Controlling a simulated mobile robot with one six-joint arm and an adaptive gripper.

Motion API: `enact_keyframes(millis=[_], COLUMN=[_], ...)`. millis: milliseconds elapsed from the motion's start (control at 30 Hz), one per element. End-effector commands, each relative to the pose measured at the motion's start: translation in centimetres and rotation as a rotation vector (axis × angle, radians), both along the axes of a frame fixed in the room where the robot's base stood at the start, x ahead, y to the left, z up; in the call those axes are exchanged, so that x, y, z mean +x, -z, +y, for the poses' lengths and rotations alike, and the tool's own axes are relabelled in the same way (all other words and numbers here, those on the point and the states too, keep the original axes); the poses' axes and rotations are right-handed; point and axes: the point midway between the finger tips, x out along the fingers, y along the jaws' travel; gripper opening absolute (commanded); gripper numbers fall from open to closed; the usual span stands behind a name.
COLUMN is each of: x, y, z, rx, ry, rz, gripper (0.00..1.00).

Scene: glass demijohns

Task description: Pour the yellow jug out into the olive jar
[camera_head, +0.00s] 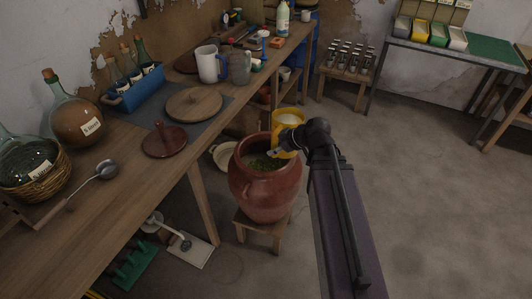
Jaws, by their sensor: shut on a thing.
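The yellow jug (286,118) is held up just above the far right side of the rim of a large red-brown jar (265,192). Its mouth faces up and shows pale contents; it looks roughly upright. My gripper (280,145) is at the jug's near side and shut on it; the fingers are small and partly hidden against the jug. The jar, which I take as the olive jar, is open, with green matter inside. It stands on a low wooden stool (262,229).
A long wooden workbench (120,190) runs along the left, with a white jug (208,64), a wooden lid (194,103), a brown lid (165,140) and demijohns (78,112). A pale bowl (223,155) sits behind the jar. The floor at right is clear.

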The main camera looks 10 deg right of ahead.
Motion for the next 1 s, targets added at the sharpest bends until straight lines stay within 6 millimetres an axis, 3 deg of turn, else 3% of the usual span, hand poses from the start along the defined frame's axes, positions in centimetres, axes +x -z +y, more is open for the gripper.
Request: enact_keyframes(millis=[1000], x=[5.8], y=[5.8], z=[8.8], rx=[-0.053], ry=[0.288], rz=[-0.027], gripper=[0.00])
